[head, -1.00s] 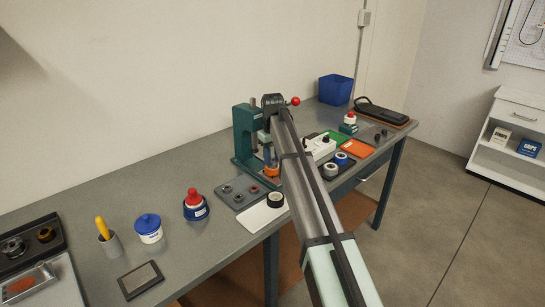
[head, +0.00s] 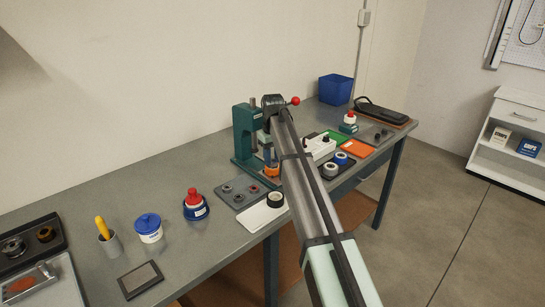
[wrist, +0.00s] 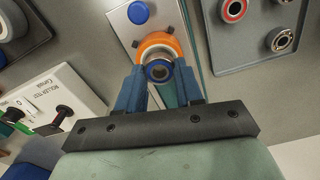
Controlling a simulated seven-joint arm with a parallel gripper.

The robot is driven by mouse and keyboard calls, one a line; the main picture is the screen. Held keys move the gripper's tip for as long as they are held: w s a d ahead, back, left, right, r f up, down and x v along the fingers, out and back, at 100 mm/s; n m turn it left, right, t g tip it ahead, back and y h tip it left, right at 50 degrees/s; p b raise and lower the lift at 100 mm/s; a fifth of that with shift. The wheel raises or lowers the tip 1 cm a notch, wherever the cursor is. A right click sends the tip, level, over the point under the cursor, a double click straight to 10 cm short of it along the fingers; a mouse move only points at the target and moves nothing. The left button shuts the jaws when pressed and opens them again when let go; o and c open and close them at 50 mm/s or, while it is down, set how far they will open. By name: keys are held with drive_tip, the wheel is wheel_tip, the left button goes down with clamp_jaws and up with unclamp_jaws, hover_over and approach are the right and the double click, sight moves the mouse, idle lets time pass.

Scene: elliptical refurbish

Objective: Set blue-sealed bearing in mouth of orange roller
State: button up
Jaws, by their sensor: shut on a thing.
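The orange roller (wrist: 158,43) stands upright on the press base, its round mouth facing the wrist camera. It also shows at the press in the head view (head: 271,171). The blue-sealed bearing (wrist: 158,70) is a small metal ring with a blue face and dark bore. My gripper (wrist: 159,78) is shut on it, a blue finger at each side. The bearing overlaps the near part of the roller's mouth in the wrist view. I cannot tell whether they touch or how high the bearing is.
The green press (head: 243,135) with a red-knobbed lever stands around the roller. A grey tray (head: 235,187) with several bearings lies beside it, also in the wrist view (wrist: 257,61). A white roller-test box (wrist: 52,103) is on the other side. Jars stand further left on the bench.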

sight(273, 160)
drive_tip(key=shift+f, duration=0.4)
drive_tip(key=o, duration=0.8)
drive_tip(key=shift+c, duration=0.2)
wheel_tip(273, 160, up, 11)
idle(0.9)
drive_tip(key=shift+f, duration=0.1)
